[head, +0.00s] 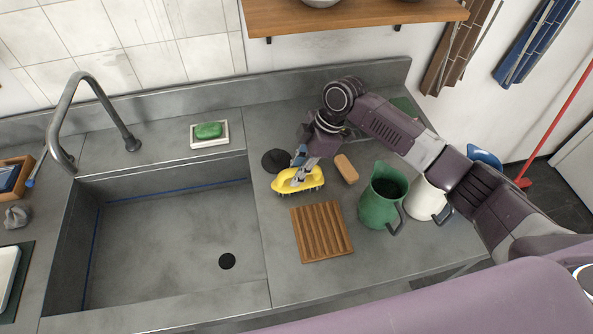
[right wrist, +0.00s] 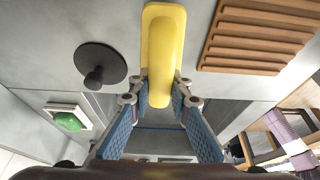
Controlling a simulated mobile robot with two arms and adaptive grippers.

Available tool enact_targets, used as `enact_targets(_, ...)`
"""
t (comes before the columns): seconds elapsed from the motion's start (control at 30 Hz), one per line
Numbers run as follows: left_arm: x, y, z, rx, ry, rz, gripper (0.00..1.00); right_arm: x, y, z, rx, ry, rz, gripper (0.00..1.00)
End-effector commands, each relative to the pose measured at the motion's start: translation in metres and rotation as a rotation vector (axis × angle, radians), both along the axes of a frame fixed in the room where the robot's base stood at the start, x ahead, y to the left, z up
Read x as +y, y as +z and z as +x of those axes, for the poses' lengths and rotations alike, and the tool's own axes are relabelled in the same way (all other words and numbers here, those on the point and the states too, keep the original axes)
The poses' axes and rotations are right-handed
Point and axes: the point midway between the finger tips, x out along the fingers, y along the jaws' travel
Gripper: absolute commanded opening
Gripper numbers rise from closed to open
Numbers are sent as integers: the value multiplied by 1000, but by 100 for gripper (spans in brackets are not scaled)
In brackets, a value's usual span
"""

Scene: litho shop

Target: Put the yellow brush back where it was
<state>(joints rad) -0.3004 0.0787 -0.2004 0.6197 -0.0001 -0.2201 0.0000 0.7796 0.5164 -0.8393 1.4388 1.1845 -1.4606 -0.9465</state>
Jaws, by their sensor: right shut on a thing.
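The yellow brush (head: 290,181) has a rounded yellow body and dark bristles underneath. It is at the counter's left part, close to the right edge of the sink. My right gripper (head: 303,169) is shut on it from above. In the right wrist view the brush's yellow handle (right wrist: 163,40) runs between the blue finger pads. Whether the bristles touch the counter or hang just above it I cannot tell. My left gripper is not in view.
A slatted wooden rack (head: 321,231) lies in front of the brush. A black knobbed disc (head: 273,161) lies behind it, and a tan block (head: 346,168) lies to its right. A green jug (head: 378,202) and white jug (head: 424,201) stand right. The sink (head: 170,235) is empty.

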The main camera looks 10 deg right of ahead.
Motion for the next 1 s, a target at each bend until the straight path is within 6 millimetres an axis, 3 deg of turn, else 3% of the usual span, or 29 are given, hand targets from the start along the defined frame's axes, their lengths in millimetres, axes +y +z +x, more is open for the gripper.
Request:
enact_targets(0.1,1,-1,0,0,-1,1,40,0,-3,0,0,0,1,0)
enact_targets(0.13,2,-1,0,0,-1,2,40,0,-3,0,0,0,0,21)
enact_targets(0.27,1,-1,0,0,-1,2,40,0,-2,0,0,0,0,35)
enact_targets(0.67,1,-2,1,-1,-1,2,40,-3,6,1,-2,-2,0,35)
enact_targets(1.0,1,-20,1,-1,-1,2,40,-29,68,2,-5,-2,0,35)
